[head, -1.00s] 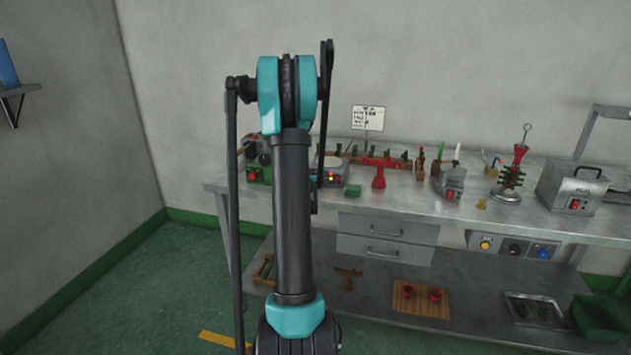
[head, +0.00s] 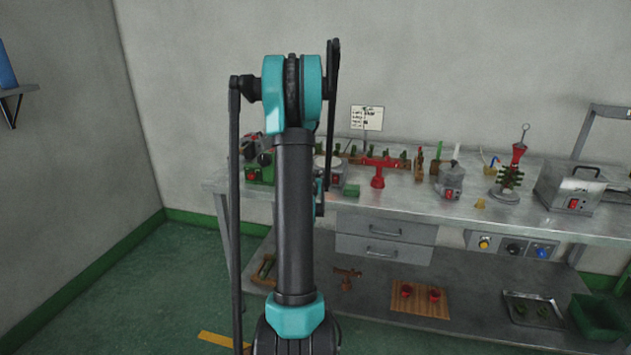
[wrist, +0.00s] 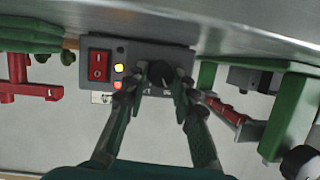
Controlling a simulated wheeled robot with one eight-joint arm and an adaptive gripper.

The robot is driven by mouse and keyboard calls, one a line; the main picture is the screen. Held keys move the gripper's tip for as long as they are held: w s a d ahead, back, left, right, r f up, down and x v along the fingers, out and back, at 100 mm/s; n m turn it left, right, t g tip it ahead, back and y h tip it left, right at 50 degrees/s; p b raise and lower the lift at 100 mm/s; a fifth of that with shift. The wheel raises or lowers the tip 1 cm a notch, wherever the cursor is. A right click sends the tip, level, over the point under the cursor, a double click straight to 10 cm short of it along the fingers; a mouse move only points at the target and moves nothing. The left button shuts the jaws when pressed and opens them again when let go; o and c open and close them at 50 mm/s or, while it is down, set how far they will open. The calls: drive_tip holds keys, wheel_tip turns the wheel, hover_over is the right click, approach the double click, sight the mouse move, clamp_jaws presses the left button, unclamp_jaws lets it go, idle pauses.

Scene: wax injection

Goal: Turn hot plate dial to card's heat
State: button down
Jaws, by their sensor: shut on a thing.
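The hot plate (wrist: 210,62) is a grey box with a red switch, a lit yellow lamp and a black dial (wrist: 160,71) in the wrist view. My gripper (wrist: 156,88) is shut on the dial, one finger on each side. The dial's pointer and most of its markings are too small or covered to read. In the head view the hot plate (head: 337,171) is partly hidden behind my arm, and my gripper is hidden too. The white card (head: 367,118) stands on a post behind the bench; its writing is too small to read.
A green device (head: 262,172) stands left of the hot plate, and a red stand (head: 377,176) stands to its right. In the wrist view green parts (wrist: 290,115) sit close to the right finger. The bench (head: 420,206) has some bare room along its front edge.

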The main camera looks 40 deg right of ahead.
drive_tip(key=c, duration=1.2)
unclamp_jaws()
drive_tip(key=v, duration=1.2)
